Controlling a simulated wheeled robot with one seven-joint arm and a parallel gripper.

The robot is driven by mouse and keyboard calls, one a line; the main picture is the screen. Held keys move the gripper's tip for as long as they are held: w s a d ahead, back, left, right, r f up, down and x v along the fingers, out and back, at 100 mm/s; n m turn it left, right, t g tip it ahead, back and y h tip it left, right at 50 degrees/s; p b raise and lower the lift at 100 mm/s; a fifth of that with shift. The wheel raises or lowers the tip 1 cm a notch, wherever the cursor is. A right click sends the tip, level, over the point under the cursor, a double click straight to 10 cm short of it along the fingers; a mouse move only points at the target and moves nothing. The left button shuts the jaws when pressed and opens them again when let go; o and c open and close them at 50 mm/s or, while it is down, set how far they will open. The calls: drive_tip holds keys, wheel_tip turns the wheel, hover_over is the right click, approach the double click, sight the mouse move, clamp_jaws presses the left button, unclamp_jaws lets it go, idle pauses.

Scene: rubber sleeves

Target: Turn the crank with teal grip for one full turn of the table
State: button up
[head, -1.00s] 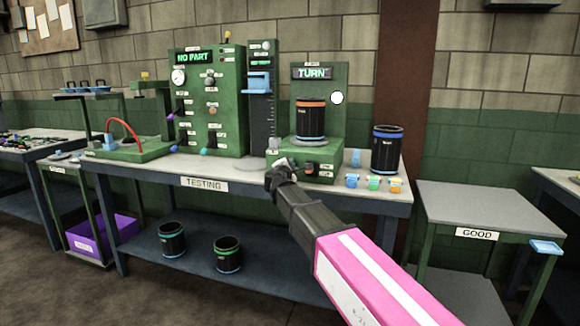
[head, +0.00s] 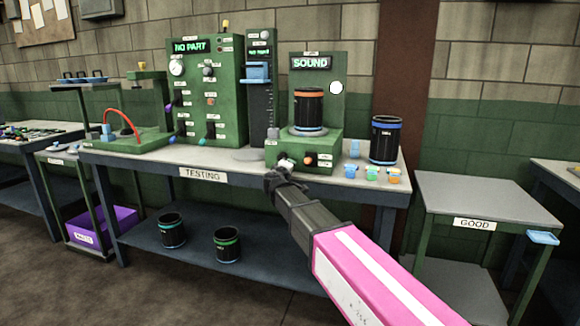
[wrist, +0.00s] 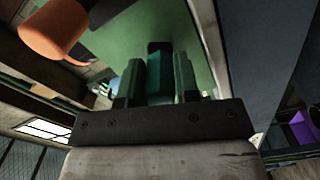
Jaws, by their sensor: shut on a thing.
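The green tester (head: 330,95) stands on the testing bench, and its screen reads SOUND. A black sleeve with an orange band (head: 309,110) stands upright on its small round table (head: 309,131). The crank is low on the tester's front, mostly hidden by my gripper in the head view. My gripper (head: 283,168) is at the tester's lower front left. In the wrist view, my gripper (wrist: 159,80) is shut on the teal grip (wrist: 159,72), which sits between its two fingers.
An orange knob (head: 309,159) is just right of my gripper; it looks large in the wrist view (wrist: 50,35). A blue-banded sleeve (head: 387,140) and several small coloured pieces (head: 378,173) stand to the right on the bench (head: 235,165). Two sleeves are on the lower shelf.

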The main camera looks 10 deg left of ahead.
drive_tip(key=shift+a+f+m, duration=0.2)
drive_tip(key=shift+f+m, duration=0.05)
drive_tip(key=shift+m, duration=0.45)
drive_tip(key=o, duration=0.9)
